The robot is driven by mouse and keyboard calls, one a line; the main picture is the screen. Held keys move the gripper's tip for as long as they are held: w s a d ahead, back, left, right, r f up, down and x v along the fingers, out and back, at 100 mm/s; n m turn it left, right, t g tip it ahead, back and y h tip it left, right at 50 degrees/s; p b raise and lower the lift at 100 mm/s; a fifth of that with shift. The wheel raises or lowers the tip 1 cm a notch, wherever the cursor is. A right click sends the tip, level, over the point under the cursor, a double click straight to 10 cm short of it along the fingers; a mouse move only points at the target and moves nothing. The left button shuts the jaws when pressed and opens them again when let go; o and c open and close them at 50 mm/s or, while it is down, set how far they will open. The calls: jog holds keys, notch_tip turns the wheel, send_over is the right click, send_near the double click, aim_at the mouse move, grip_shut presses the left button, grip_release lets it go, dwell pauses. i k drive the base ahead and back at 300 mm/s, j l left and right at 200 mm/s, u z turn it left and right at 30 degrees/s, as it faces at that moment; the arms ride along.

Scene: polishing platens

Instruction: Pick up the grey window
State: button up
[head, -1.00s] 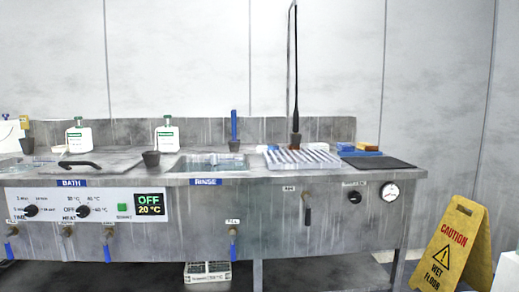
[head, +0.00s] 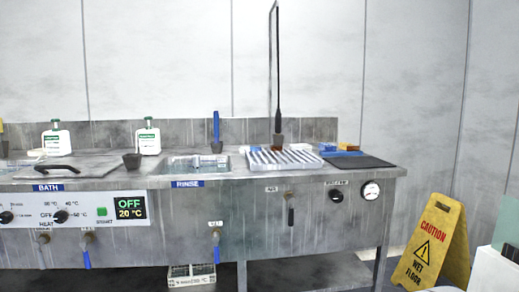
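I cannot make out a thing that is surely the grey window. At the right edge, a pale greenish pane (head: 506,222) stands upright, with a small dark piece (head: 512,251) in front of it. Both are cut off by the frame, so I cannot tell what they are. My gripper is not in view.
A long steel bench (head: 330,222) with a rinse basin (head: 196,163), a ribbed drainer (head: 285,158) and a dark mat (head: 358,161) spans the left and middle. A yellow wet-floor sign (head: 432,246) stands right of it. A white block (head: 496,274) is at bottom right.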

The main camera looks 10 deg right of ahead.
aim_at(293, 147)
jog(key=i+j, duration=0.65)
jog(key=i, duration=0.15)
jog(key=i+j, duration=0.6)
jog(key=i, duration=0.2)
